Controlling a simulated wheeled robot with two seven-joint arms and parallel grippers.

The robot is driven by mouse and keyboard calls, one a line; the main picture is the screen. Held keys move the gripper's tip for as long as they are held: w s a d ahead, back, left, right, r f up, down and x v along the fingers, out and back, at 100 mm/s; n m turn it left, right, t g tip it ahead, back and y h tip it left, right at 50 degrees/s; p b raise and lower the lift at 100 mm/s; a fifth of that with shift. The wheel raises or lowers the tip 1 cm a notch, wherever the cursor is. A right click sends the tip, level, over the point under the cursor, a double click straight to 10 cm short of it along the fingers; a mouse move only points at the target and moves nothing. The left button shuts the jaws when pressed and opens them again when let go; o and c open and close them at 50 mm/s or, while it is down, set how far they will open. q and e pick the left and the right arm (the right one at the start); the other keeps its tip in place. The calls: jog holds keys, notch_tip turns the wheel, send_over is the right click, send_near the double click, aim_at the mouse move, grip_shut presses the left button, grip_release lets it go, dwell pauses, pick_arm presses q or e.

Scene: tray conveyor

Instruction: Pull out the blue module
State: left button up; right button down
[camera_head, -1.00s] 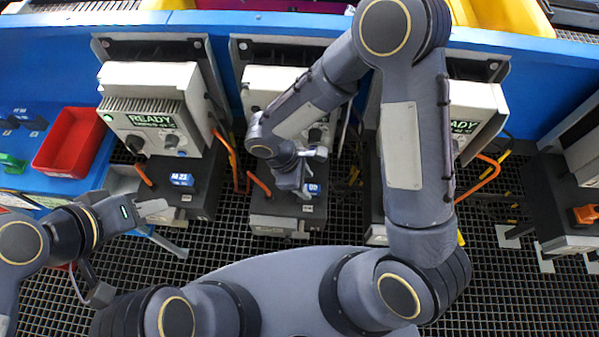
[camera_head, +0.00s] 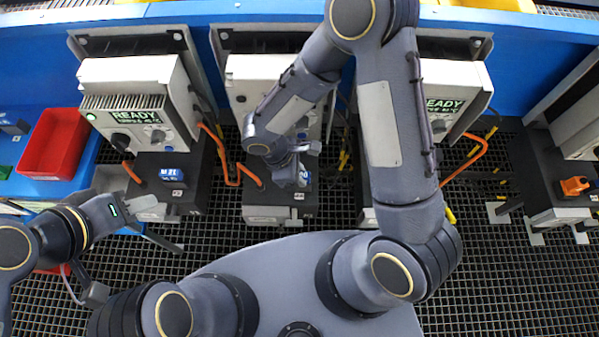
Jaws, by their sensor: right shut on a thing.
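A small blue module (camera_head: 304,178) sits in the top of the dark box (camera_head: 270,195) below the middle cabinet. My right gripper (camera_head: 297,177) points down at it and is shut on it, partly hiding it. The module is still at the box; I cannot tell whether it has lifted at all. Another blue module (camera_head: 172,174) with a white label sits in the left dark box (camera_head: 150,192). My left gripper (camera_head: 148,208) hovers at the front of that left box, apart from its module. Its fingers are seen edge-on, so their opening is unclear.
Left and middle cabinets (camera_head: 128,75) (camera_head: 245,80) and a right cabinet (camera_head: 460,85) stand along a blue wall, with orange cables (camera_head: 222,160) between. A red bin (camera_head: 55,140) stands at the left. My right arm hides part of the right unit. The grated floor in front is clear.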

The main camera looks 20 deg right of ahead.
jog(key=shift+r, duration=0.1)
jog(key=shift+r+p, duration=1.85)
jog(key=shift+r, duration=0.7)
jog(key=shift+r+p, duration=1.35)
jog(key=shift+r, duration=0.65)
